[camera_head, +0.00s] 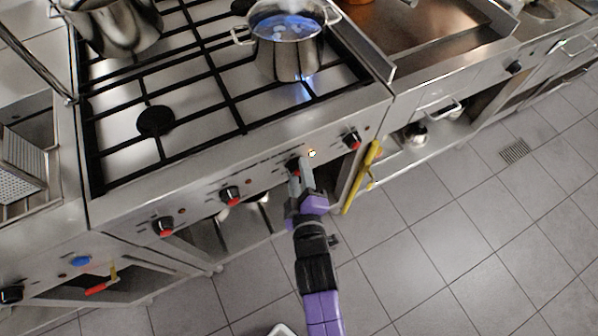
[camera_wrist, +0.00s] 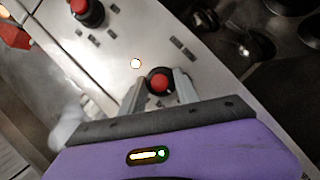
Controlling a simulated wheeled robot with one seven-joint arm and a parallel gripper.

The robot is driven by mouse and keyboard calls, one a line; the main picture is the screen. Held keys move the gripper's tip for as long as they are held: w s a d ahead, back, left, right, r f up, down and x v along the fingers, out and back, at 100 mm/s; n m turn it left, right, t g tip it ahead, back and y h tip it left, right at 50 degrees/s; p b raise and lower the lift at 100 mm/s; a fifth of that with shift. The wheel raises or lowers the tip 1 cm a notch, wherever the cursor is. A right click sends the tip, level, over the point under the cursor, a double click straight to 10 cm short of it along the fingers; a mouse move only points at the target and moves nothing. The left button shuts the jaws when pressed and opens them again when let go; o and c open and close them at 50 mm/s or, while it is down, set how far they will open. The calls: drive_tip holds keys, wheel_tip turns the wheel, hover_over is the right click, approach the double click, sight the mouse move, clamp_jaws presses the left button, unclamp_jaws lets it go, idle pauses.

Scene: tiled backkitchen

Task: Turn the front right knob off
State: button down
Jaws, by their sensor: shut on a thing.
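A row of black knobs with red caps lines the front panel of the gas stove (camera_head: 268,168). My gripper (camera_head: 298,178) is at the knob second from the right (camera_head: 292,166). In the wrist view its two fingers (camera_wrist: 161,90) are on either side of this knob (camera_wrist: 160,80) and shut on it. A small lamp (camera_head: 312,153) beside the knob glows; the glow also shows in the wrist view (camera_wrist: 136,63). The rightmost knob (camera_head: 351,140) is apart from my gripper. Blue flame (camera_head: 304,90) shows at the base of a steel pot (camera_head: 287,55).
Another steel pot (camera_head: 122,27) stands at the back left. A yellow handle-like object (camera_head: 362,176) sticks out just right of my gripper. The tiled floor (camera_head: 440,225) is clear at right.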

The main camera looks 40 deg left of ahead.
drive_tip(key=shift+m, duration=0.3)
drive_tip(key=m+g+b, duration=0.2)
drive_tip(key=m, duration=0.2)
drive_tip(key=m+g+y+b, duration=0.1)
drive_tip(key=m+g+b, duration=0.1)
drive_tip(key=m+g, duration=0.1)
drive_tip(key=m+g+y+b, duration=0.1)
drive_tip(key=m+g+b, duration=0.1)
drive_tip(key=m+b, duration=0.1)
drive_tip(key=shift+w+d+m+g, duration=0.15)
drive_tip(key=shift+w+m+g, duration=0.2)
drive_tip(key=shift+m, duration=0.45)
drive_tip(key=shift+s, duration=0.1)
idle(0.4)
drive_tip(key=c, duration=0.9)
unclamp_jaws()
